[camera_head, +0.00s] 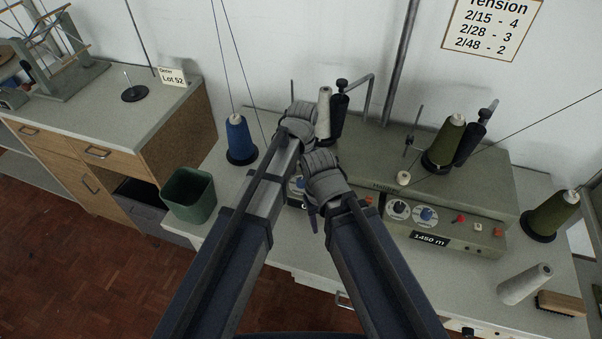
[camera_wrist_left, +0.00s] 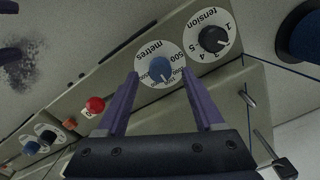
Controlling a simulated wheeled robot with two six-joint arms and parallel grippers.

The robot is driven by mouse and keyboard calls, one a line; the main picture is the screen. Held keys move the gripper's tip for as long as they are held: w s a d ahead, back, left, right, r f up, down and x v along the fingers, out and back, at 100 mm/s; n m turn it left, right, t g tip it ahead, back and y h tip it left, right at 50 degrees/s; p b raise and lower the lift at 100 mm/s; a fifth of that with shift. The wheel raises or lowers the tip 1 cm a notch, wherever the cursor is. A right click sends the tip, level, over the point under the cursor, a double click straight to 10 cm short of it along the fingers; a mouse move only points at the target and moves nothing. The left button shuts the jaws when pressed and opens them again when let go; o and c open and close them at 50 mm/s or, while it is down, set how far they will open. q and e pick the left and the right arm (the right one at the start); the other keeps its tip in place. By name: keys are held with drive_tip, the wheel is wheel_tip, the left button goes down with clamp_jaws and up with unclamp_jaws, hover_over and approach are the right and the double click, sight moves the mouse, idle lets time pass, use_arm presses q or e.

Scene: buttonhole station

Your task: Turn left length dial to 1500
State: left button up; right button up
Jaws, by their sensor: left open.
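The left length dial (camera_wrist_left: 161,68) is a white disc marked "metres" with a blue knob, upside down in the left wrist view. A pale pointer mark shows on the knob; the number it points at is too small to read. My left gripper (camera_wrist_left: 158,80) is open, its two purple fingers on either side of the dial, with nothing clearly gripped. In the head view my arms hide most of this dial, and the left gripper (camera_head: 304,192) is largely covered. My right arm's wrist shows beside it, but its fingers cannot be made out.
A black tension knob (camera_wrist_left: 212,39) and a red button (camera_wrist_left: 95,104) flank the dial. A blue cone (camera_head: 240,138) and a green bin (camera_head: 189,195) stand to the left.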

sight(301, 181)
use_arm(q)
wheel_tip(301, 181, up, 6)
drive_tip(key=p, duration=0.4)
drive_tip(key=shift+f+p, duration=0.2)
drive_tip(key=shift+p, duration=0.15)
drive_tip(key=shift+f, duration=0.1)
drive_tip(key=shift+s, duration=0.1)
drive_tip(key=s+a+n, duration=0.4)
drive_tip(key=s+a, duration=0.1)
drive_tip(key=a, duration=0.3)
drive_tip(key=s+a+n, duration=0.5)
drive_tip(key=a, duration=0.4)
drive_tip(key=s+d+m+y, duration=0.1)
drive_tip(key=s+d+m, duration=0.2)
drive_tip(key=s+d, duration=0.3)
drive_tip(key=d, duration=0.4)
drive_tip(key=shift+s+d+m, duration=0.2)
drive_tip(key=shift+d+m, duration=0.2)
drive_tip(key=shift+c, duration=0.3)
